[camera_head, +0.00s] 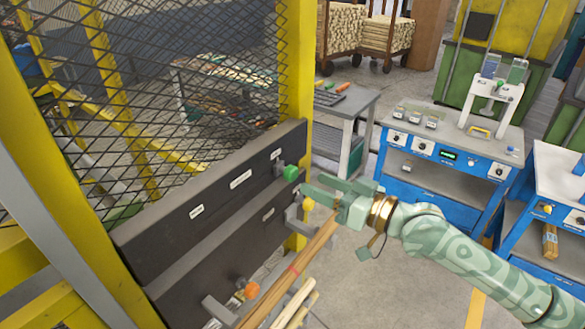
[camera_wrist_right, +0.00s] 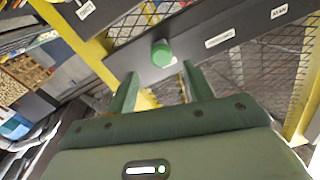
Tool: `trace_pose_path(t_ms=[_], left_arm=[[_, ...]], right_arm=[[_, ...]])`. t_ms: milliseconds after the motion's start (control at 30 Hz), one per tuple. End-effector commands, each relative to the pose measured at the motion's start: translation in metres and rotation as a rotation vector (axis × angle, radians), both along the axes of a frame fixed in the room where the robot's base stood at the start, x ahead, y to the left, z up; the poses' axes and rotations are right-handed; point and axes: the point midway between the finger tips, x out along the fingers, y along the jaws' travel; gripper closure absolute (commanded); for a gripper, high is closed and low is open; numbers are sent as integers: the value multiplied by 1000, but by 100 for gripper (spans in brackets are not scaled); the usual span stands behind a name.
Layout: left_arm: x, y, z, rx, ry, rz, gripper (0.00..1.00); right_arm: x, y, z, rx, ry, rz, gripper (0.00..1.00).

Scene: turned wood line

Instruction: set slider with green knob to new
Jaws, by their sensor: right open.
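The green knob (camera_head: 291,173) stands out from the upper dark slider bar (camera_head: 150,245), near its right end. Several small white labels sit along this bar; most are too small to read. My right gripper (camera_head: 304,194) is open and empty, its fingers pointing at the bar just right of and below the knob. In the right wrist view the green knob (camera_wrist_right: 161,55) shows beyond the gap between the open fingers (camera_wrist_right: 161,88), apart from both. A label there (camera_wrist_right: 279,12) seems to end in "NEW". My left gripper is not in view.
A lower dark bar has an orange knob (camera_head: 252,290) and a yellow knob (camera_head: 309,204), the latter close to my right gripper. Wooden rods (camera_head: 290,270) lie below the gripper. A yellow mesh fence (camera_head: 200,90) stands behind the bars. A blue bench (camera_head: 440,150) stands right.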

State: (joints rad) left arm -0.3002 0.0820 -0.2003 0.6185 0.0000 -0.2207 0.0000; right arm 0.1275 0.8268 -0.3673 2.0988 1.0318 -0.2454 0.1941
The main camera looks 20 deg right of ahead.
Motion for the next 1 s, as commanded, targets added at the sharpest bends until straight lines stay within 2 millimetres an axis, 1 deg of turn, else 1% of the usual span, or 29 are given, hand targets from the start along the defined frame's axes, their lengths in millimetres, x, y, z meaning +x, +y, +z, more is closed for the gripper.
trace_pose_path(t_ms=[33, 100, 200, 300, 467, 733, 767, 800, 867, 900, 933, 1000], left_arm=[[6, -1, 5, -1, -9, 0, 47], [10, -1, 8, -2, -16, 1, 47], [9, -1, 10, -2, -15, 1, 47], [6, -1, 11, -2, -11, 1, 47], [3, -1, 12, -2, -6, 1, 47], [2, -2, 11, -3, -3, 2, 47], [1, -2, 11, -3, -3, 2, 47], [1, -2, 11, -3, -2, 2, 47], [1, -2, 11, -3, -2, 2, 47], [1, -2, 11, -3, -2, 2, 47], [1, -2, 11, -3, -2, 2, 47], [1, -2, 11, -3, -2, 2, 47]], right_arm=[[11, 8, 4, 4, -2, -2, 48], [23, 18, 3, 3, -2, -1, 48], [39, 30, 2, 2, -2, -1, 48], [50, 38, 0, 1, 1, -1, 48], [59, 45, 0, -1, 1, -2, 48], [60, 46, -1, -2, 1, -1, 48], [60, 46, -1, -2, 1, -1, 54], [60, 46, -1, -2, 1, -2, 65], [60, 46, -1, -2, 1, -2, 82], [59, 46, -1, -2, 1, -2, 93], [59, 46, -1, -2, 1, -2, 100], [60, 46, -1, -2, 1, -2, 100]])
